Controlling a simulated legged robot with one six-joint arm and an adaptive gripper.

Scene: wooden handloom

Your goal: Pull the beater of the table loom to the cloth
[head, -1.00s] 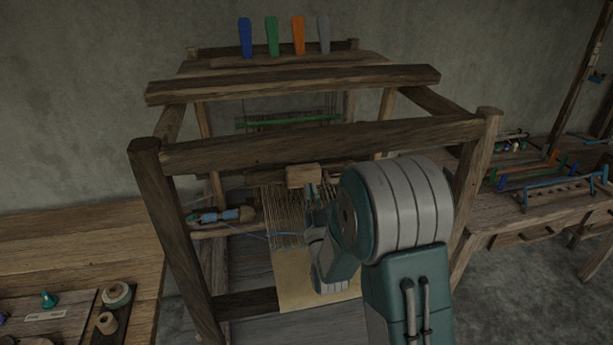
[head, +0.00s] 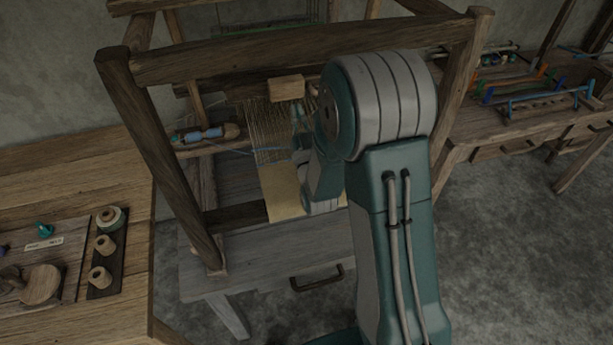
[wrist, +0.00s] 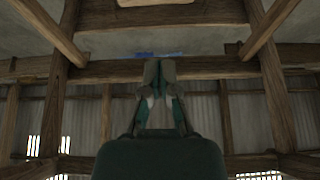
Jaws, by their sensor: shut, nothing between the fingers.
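The table loom (head: 290,50) stands ahead of me. A pale wooden block (head: 286,88) sits on the beater, whose dark crossbar shows only in part behind my arm. Warp threads (head: 262,130) run from there down to the tan cloth (head: 282,192) nearer me. A gap of bare warp lies between the block and the cloth. My gripper (head: 298,112) is just below and right of the block, partly hidden by my arm; I cannot tell if it touches. In the wrist view my gripper (wrist: 158,72) has its fingertips together and holds nothing.
The loom's front crossbar (head: 290,53) and left post (head: 160,160) frame my arm. A shuttle with blue yarn (head: 205,134) lies left of the warp. A bench with spools (head: 105,245) is at left, another table (head: 540,110) at right. Floor shows at the lower right.

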